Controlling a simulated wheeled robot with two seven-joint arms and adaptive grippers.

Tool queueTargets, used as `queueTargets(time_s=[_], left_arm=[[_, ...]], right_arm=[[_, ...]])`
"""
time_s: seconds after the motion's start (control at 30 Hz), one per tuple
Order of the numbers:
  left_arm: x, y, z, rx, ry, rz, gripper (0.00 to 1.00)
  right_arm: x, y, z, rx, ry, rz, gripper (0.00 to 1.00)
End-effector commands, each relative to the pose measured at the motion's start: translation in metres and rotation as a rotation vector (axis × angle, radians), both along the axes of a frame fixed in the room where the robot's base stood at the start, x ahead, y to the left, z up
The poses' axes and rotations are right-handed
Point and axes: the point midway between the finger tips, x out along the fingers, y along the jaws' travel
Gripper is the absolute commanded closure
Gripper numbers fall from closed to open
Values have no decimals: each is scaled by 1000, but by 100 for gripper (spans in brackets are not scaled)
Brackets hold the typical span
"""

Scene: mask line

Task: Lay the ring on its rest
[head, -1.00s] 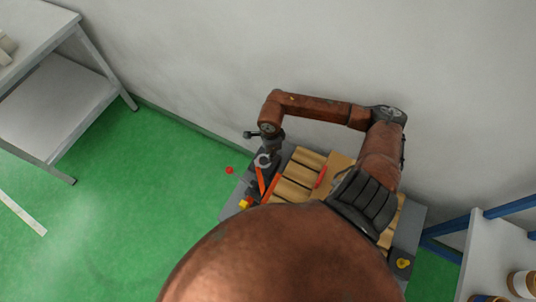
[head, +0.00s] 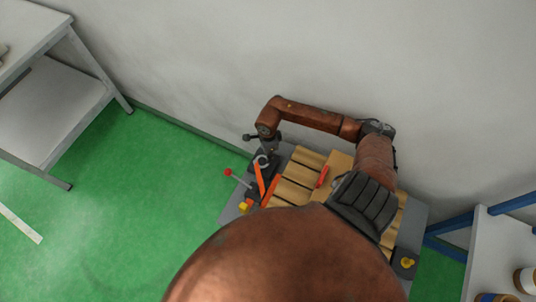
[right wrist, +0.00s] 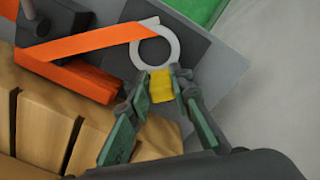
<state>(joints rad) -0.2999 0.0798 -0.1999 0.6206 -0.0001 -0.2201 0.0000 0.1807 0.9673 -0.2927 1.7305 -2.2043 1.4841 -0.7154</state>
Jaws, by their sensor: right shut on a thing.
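The ring (right wrist: 136,46) is pale grey with a yellow tab (right wrist: 162,85). In the right wrist view my right gripper (right wrist: 160,90) is shut on the tab, its green fingers on either side. The ring overlaps a dark grey block (right wrist: 192,45) and the end of an orange strip (right wrist: 75,47); I cannot tell whether it touches them. In the head view the ring (head: 262,162) shows small under my right gripper (head: 268,146), at the left end of the grey station. I cannot single out the rest for certain. My left gripper is not in view.
Tan slatted boards (head: 293,190) with a red piece (head: 322,177) lie right of the ring. A red-knobbed lever (head: 228,172) sticks out left. A wall stands behind, a grey table (head: 45,110) far left and a blue-framed shelf (head: 500,235) right.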

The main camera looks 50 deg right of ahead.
Motion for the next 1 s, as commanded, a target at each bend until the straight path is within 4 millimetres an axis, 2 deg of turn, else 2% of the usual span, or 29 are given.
queueTargets(time_s=[0.07,0.1,0.33,0.6,0.73,0.87,1.0], left_arm=[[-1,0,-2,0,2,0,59],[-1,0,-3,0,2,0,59],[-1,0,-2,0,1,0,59],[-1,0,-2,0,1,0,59],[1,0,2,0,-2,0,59],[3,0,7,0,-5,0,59],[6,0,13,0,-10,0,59]], right_arm=[[0,0,-3,-1,0,1,100],[0,0,-4,-1,0,1,80],[0,0,-3,0,0,1,64],[0,0,-2,0,0,1,63],[0,0,5,0,-1,1,63],[1,-1,27,-2,-4,3,63],[1,-1,57,-3,-4,3,63]])
